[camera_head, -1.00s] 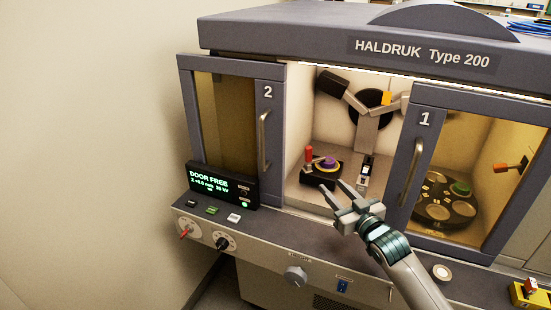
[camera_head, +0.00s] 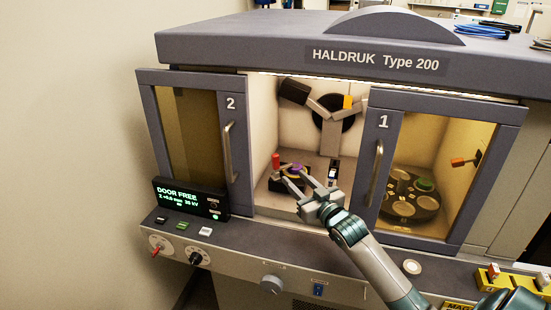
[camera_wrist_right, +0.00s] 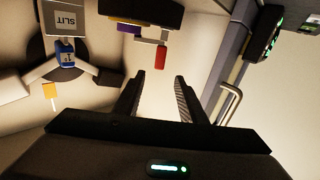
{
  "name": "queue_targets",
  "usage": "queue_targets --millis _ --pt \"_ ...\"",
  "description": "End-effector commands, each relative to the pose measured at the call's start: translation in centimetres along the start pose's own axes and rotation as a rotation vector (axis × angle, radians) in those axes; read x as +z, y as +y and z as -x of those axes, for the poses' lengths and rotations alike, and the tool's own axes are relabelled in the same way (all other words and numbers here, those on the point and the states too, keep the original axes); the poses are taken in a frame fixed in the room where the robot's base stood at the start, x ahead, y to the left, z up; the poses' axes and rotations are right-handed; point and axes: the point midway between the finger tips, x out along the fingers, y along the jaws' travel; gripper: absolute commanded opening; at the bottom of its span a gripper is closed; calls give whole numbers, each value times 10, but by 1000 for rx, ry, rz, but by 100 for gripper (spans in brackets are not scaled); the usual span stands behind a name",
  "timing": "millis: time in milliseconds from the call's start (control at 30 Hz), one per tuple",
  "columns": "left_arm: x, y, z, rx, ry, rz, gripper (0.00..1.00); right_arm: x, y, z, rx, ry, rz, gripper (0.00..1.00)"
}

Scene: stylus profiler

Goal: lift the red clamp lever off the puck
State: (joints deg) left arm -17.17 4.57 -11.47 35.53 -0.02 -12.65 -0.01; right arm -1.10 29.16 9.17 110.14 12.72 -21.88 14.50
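The red clamp lever (camera_head: 276,160) stands upright at the left side of a black fixture inside the open chamber. In the right wrist view the red lever (camera_wrist_right: 160,57) shows ahead of the fingers, apart from them. The purple puck (camera_head: 297,169) sits on the black fixture (camera_head: 272,185), partly hidden behind my fingers; it also shows in the wrist view (camera_wrist_right: 129,28). My right gripper (camera_head: 296,181) is open and empty, in front of the fixture at the chamber opening. In the wrist view its fingers (camera_wrist_right: 157,98) are spread apart. My left gripper is not in view.
Door 2 (camera_head: 190,130) and door 1 (camera_head: 440,165) flank the opening, each with a vertical handle. A measuring arm (camera_head: 330,125) hangs at the chamber's back. A display (camera_head: 190,198) reading DOOR FREE stands at the front left. A small device (camera_head: 332,172) sits right of the fixture.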

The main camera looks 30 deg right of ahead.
Motion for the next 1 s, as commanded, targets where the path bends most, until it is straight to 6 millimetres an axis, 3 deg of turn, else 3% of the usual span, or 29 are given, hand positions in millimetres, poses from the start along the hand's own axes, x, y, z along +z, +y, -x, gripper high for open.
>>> queue_targets --millis 600,800,1000 --pt "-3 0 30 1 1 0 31 -3 0 -103 1 0 0 38" --pt "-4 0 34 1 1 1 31 -2 0 -125 0 1 0 38" --pt "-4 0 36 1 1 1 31 -1 0 -135 0 0 0 38"
